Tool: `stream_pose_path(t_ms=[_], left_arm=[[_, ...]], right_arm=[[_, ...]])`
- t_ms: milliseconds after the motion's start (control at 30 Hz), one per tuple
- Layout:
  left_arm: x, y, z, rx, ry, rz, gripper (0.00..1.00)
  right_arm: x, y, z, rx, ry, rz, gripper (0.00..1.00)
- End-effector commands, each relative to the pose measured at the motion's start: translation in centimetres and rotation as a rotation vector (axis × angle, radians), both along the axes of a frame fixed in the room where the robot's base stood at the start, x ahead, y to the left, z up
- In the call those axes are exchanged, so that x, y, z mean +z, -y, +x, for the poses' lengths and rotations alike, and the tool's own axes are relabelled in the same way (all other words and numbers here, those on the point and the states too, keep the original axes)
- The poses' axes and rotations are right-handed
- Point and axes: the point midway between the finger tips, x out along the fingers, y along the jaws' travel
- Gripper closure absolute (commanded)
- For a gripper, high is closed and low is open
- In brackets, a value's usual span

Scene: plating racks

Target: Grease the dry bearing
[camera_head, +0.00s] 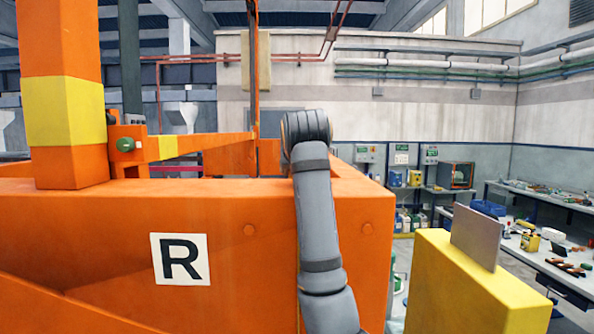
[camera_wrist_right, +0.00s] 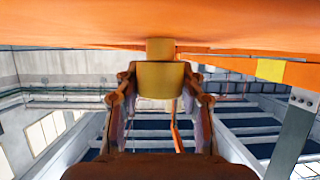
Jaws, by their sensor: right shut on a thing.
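My right arm reaches up over the orange frame (camera_head: 330,215), which bears a white R plate (camera_head: 180,258). My right gripper (camera_wrist_right: 163,92) shows only in the right wrist view. It is shut on a dull yellow, blocky piece (camera_wrist_right: 160,80). A smaller yellow part (camera_wrist_right: 160,48) on top of that piece meets or nearly meets the orange surface (camera_wrist_right: 70,30); I cannot tell if they touch. In the head view, an orange block with a green round part (camera_head: 125,144) sits beside the yellow-banded post (camera_head: 65,110); I cannot tell if it is a bearing. My left gripper is out of view.
A yellow block with a grey plate (camera_head: 475,238) stands at the right front. Benches with tools (camera_head: 570,255) line the right side, and shelves with bottles (camera_head: 410,180) stand at the back.

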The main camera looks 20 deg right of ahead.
Motion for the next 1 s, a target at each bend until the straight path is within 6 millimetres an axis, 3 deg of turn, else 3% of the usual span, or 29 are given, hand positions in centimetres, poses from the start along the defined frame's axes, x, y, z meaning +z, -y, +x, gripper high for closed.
stream_pose_path(t_ms=[500,533,667,1000], left_arm=[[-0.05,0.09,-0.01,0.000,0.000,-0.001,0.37],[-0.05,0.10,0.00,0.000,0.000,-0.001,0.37],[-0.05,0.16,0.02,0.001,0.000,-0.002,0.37],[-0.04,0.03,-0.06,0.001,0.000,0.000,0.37]], right_arm=[[-0.19,-0.09,-0.02,-0.021,-0.006,0.002,0.92],[-0.19,-0.09,-0.02,-0.021,-0.006,0.002,0.57],[-0.14,-0.07,-0.01,-0.021,-0.004,0.001,0.39],[0.02,-0.09,-0.15,-0.020,-0.001,0.001,0.37]])
